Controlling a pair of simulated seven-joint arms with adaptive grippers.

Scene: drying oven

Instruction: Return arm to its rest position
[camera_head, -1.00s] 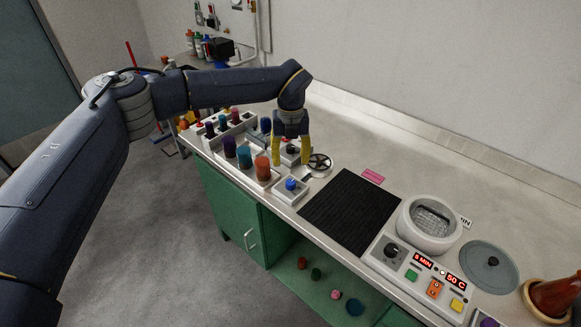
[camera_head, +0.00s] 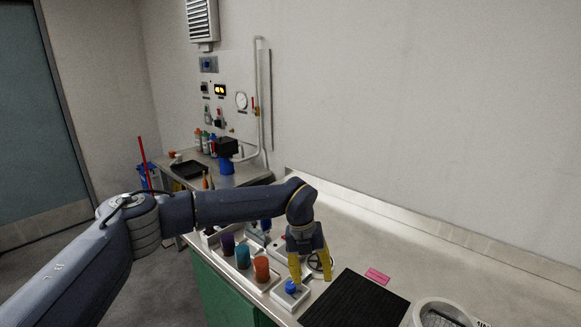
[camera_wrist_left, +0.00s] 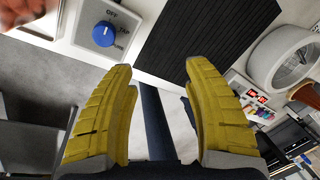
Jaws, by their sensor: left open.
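My left gripper (camera_head: 311,266) has yellow fingers that are spread apart with nothing between them. It hangs above the bench, near the small box with a blue knob (camera_head: 291,287). In the left wrist view the two yellow fingers (camera_wrist_left: 160,85) are wide apart. The blue knob (camera_wrist_left: 104,34) shows beyond the left finger, and the black ribbed mat (camera_wrist_left: 190,25) shows beyond the space between them. My left arm (camera_head: 240,205) reaches in from the left. My right gripper is in neither view.
Purple, teal and orange jars (camera_head: 243,256) stand in a tray left of the gripper. The black mat (camera_head: 355,303) and the white round oven (camera_head: 440,313) lie to the right. A side table (camera_head: 255,172) with bottles stands behind. The air above the bench is clear.

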